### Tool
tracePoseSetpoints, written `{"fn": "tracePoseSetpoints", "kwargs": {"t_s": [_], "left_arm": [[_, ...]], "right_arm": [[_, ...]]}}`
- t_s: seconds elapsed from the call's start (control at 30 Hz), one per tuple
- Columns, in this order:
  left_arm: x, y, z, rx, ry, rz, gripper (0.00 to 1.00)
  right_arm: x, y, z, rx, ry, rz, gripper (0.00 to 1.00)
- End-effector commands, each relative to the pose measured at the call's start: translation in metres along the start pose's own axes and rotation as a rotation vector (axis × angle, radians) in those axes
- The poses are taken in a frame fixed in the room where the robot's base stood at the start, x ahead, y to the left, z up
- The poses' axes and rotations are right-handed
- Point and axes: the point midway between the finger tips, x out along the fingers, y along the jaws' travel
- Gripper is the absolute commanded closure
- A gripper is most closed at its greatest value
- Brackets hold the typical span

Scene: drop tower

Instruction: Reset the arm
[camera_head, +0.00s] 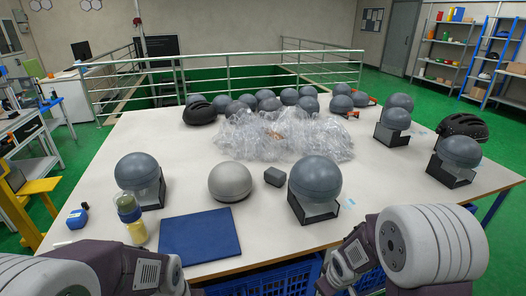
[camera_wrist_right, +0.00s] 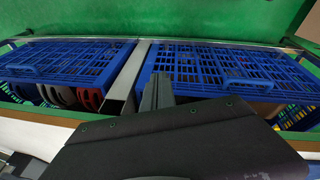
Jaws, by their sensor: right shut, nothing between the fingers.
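My right arm (camera_head: 415,250) is folded low at the bottom right of the head view, over the table's front edge. In the right wrist view my right gripper (camera_wrist_right: 157,92) is shut and empty, in front of the blue crates. My left arm (camera_head: 110,268) is folded low at the bottom left of the head view. Its gripper fingers do not show there. Both arms are clear of the objects on the table.
Blue crates (camera_wrist_right: 220,65) sit below the front edge.

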Motion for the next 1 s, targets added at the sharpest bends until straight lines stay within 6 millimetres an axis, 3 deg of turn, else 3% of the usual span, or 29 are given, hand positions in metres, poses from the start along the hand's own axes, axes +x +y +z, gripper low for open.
{"fn": "tracePoseSetpoints", "kwargs": {"t_s": [0.03,0.23,0.27,0.3,0.6,0.73,1.0], "left_arm": [[0.000,0.000,0.000,0.000,0.000,0.000,0.00],[0.000,0.000,0.000,0.000,0.000,0.000,0.00],[-0.010,0.000,-0.001,0.000,-0.001,0.000,0.00],[-0.035,0.001,-0.003,0.000,-0.002,0.000,0.00],[-0.114,0.002,-0.012,0.000,0.000,0.000,0.00],[-0.127,0.003,-0.013,0.000,0.000,0.000,0.00],[-0.123,0.002,-0.013,0.000,0.000,0.000,0.00]], "right_arm": [[-0.018,-0.006,0.013,0.110,-0.028,-0.006,1.00],[-0.073,-0.052,0.067,0.534,-0.155,-0.088,1.00],[-0.087,-0.056,0.069,0.571,-0.168,-0.100,1.00],[-0.108,-0.050,0.062,0.561,-0.170,-0.097,1.00],[-0.183,-0.035,0.043,0.553,-0.169,-0.096,1.00],[-0.195,-0.033,0.040,0.552,-0.168,-0.095,1.00],[-0.192,-0.033,0.041,0.551,-0.168,-0.095,1.00]]}}
